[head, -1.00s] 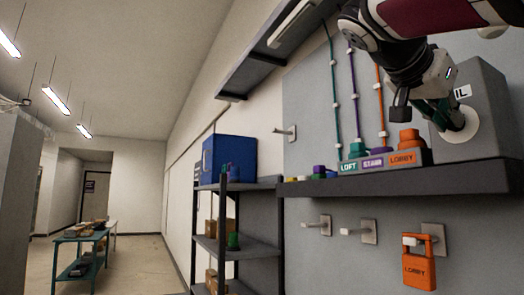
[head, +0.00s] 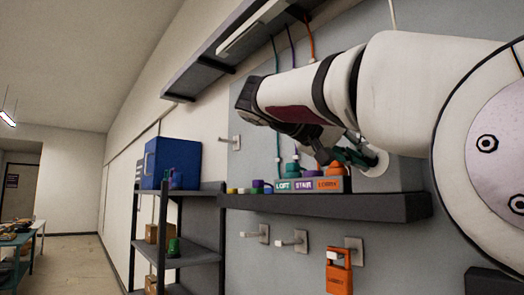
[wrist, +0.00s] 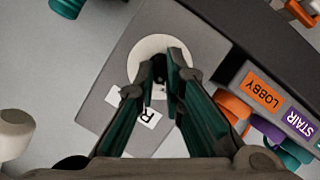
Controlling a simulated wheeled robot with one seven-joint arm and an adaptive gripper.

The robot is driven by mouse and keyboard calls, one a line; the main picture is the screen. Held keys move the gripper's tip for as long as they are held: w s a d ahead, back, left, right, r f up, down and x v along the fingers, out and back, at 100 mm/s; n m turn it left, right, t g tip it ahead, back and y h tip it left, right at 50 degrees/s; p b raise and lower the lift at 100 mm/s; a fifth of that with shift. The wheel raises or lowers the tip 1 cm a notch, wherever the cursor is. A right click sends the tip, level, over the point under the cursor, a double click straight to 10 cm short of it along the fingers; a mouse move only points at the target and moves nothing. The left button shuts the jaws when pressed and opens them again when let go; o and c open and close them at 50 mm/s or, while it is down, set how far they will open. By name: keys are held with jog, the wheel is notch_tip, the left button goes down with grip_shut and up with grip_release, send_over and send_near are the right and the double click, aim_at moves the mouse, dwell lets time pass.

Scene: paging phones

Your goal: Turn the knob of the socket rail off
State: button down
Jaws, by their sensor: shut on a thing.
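The socket rail's grey box (head: 405,178) stands at the right end of the dark shelf. A round white disc (head: 379,165) is on its face, and it also shows in the wrist view (wrist: 155,43). My gripper (head: 358,156) is at this disc. In the wrist view, my gripper (wrist: 161,72) has its two fingers closed around a small dark knob at the disc's middle. The fingers hide most of the knob, so I cannot tell its angle. A white label (wrist: 148,117) on the box is partly covered by a finger.
Blocks marked LOFT (head: 283,185), STAIR (head: 305,184) and LOBBY (head: 329,184) stand left of the box on the shelf (head: 320,206). A blue bin (head: 172,162) tops the rack at left.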

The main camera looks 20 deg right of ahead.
jog(key=shift+d+f+n+g+h+p, duration=0.1)
jog(key=shift+f+n+g+h+p, duration=0.3)
jog(key=shift+n, duration=0.3)
jog(key=c, duration=1.7)
grip_release()
jog(key=shift+d+r, duration=0.15)
jog(key=shift+w+a+r, duration=0.1)
jog(key=shift+a, duration=0.2)
jog(key=v, duration=1.1)
jog(key=shift+a+r, duration=0.1)
jog(key=shift+a, duration=0.1)
